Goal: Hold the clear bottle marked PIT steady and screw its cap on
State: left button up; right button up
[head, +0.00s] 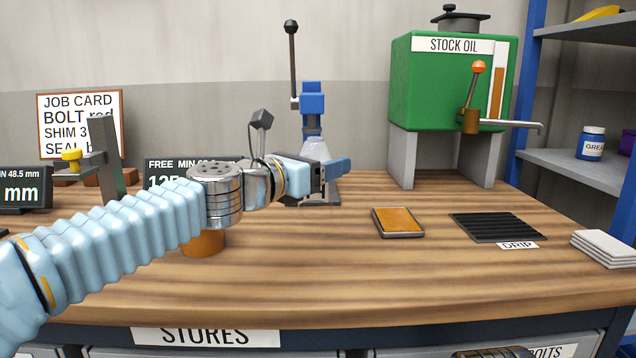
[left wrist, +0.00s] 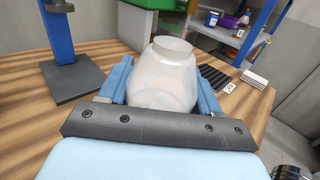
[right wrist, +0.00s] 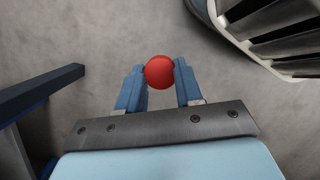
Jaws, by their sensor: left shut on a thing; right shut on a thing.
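The translucent bottle (left wrist: 172,78) stands between the two blue fingers of my left gripper (left wrist: 165,88), which is shut on it. Its wide round mouth is bare and faces up. In the head view part of the bottle (head: 318,149) shows above my left gripper (head: 328,174); no PIT marking is visible. I cannot tell whether its base touches the bench. My right gripper (right wrist: 159,80) is shut on a round red thing (right wrist: 159,71), probably the cap, held at the fingertips above grey floor. It is apart from the bottle and not clearly seen in the head view.
A blue lever press (head: 312,104) stands behind the bottle. A green oil tank (head: 440,85) is at the back right. An orange-topped pad (head: 397,222), a black drip mat (head: 500,227) and white cloths (head: 605,247) lie right. The front middle of the bench is clear.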

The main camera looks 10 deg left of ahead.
pick_arm(q)
jog(key=s+d+r, duration=0.5)
jog(key=s, duration=0.4)
jog(key=shift+d+r, duration=0.15)
jog(key=shift+r, duration=0.2)
